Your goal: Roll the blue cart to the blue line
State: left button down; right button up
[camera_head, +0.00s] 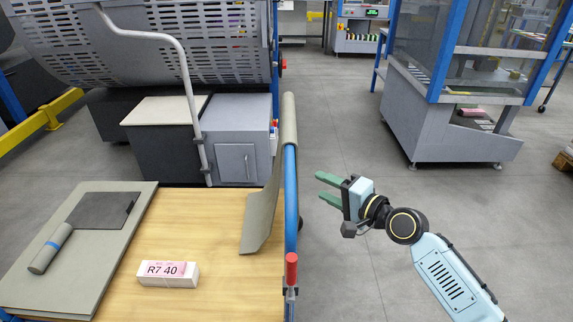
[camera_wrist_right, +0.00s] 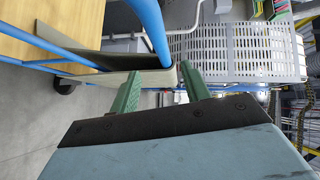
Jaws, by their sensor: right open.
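The blue cart has a wooden deck (camera_head: 170,225) and a blue rail (camera_head: 291,200) along its right side in the head view. A red-tipped lever (camera_head: 291,270) stands at the rail's near end. My right gripper (camera_head: 321,188) is open and empty, a little right of the rail, with its green fingers pointing left towards it. In the right wrist view, the blue rail (camera_wrist_right: 152,28) shows beyond and between the open fingers (camera_wrist_right: 160,72); contact is not visible. My left gripper is not in view. I see no blue line on the floor.
A grey sheet (camera_head: 262,215) drapes by the rail. A perforated machine (camera_head: 150,45) and grey cabinet (camera_head: 238,150) stand behind. Open floor (camera_head: 340,130) lies right, before a blue-framed machine (camera_head: 450,120).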

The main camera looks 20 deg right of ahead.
aim_at(294, 170)
jog(key=b+x, duration=0.2)
jog(key=x, duration=0.8)
jog(key=shift+w+a, duration=0.2)
jog(key=shift+a, duration=0.15)
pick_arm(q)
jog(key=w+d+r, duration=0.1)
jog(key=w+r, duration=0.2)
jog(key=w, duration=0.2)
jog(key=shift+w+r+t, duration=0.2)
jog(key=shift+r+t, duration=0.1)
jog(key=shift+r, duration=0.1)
pick_arm(e)
jog(key=shift+w+a, duration=0.35)
jog(key=shift+w, duration=0.2)
grip_shut()
